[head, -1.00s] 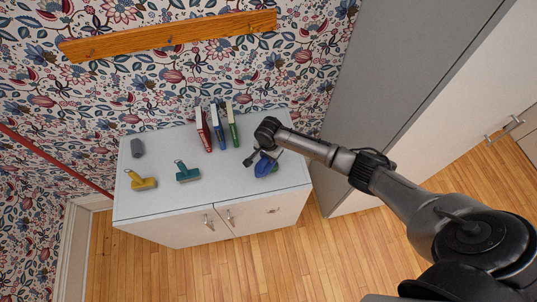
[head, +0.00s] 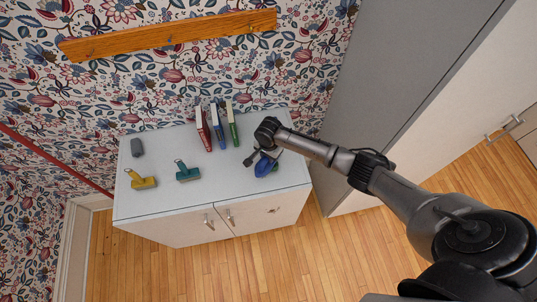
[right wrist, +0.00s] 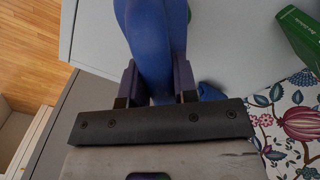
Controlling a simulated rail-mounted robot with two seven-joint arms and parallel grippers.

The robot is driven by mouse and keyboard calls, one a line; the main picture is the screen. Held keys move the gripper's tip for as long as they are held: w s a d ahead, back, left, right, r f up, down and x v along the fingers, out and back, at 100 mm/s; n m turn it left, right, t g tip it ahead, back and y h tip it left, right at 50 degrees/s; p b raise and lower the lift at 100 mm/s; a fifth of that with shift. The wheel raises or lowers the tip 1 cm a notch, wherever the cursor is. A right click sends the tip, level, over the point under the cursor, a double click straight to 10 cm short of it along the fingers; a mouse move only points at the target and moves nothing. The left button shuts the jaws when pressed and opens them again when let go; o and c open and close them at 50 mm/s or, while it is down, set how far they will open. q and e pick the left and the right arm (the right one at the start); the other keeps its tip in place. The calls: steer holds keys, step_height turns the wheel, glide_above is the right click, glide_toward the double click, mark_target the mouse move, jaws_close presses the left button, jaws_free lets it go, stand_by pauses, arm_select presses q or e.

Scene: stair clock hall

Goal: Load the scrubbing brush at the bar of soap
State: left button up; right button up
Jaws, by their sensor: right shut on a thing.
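My right gripper (head: 259,158) is over the right part of the white cabinet top (head: 225,185). It is shut on a smooth blue thing (head: 265,168), which I take to be the scrubbing brush. In the right wrist view the blue thing (right wrist: 154,45) rises between the two fingers (right wrist: 156,82); its far end is cut off by the picture. Another bit of blue (right wrist: 209,92) shows beside the right finger. I cannot tell for certain which thing is the bar of soap. My left gripper is not in view.
On the cabinet top are a grey block (head: 137,148), a yellow handled tool (head: 143,181), a teal handled tool (head: 187,174) and three upright books (head: 218,130) at the back. A tall grey cabinet (head: 400,70) stands right.

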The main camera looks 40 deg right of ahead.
stand_by(0.4)
steer(key=shift+f+p, duration=0.1)
steer(key=shift+p, duration=0.2)
stand_by(0.5)
stand_by(0.6)
step_height(320, 180, up, 3)
steer(key=p, duration=0.4)
step_height(320, 180, up, 4)
steer(key=p, duration=0.5)
stand_by(0.8)
